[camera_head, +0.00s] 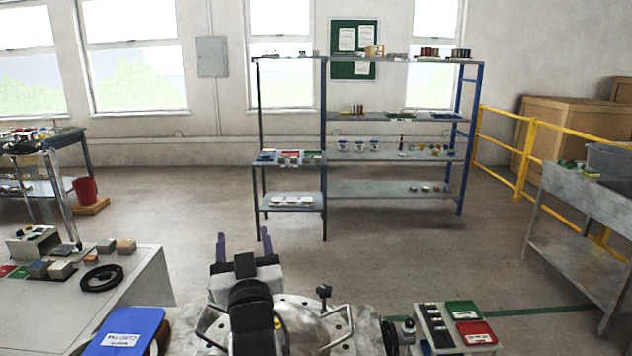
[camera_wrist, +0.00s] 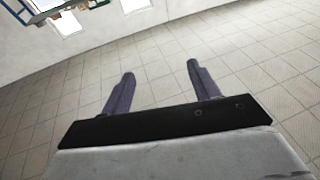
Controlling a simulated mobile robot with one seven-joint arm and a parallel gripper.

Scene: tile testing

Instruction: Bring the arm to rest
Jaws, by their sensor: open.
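My gripper (camera_head: 243,243) shows at the lower middle of the head view, with its two purple-grey fingers spread apart and pointing away from me. In the wrist view my gripper (camera_wrist: 160,85) is open, and nothing is between the fingers. My arm is folded close over my own base at the bottom of the head view. The gripper touches nothing that I can see.
A grey table (camera_head: 140,275) with blocks and a black cable coil (camera_head: 102,278) stands at left. A shelf rack (camera_head: 390,188) stands ahead against the wall. A metal sink bench (camera_head: 575,205) and yellow railing (camera_head: 525,160) are at right. The floor (camera_head: 400,245) between is clear.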

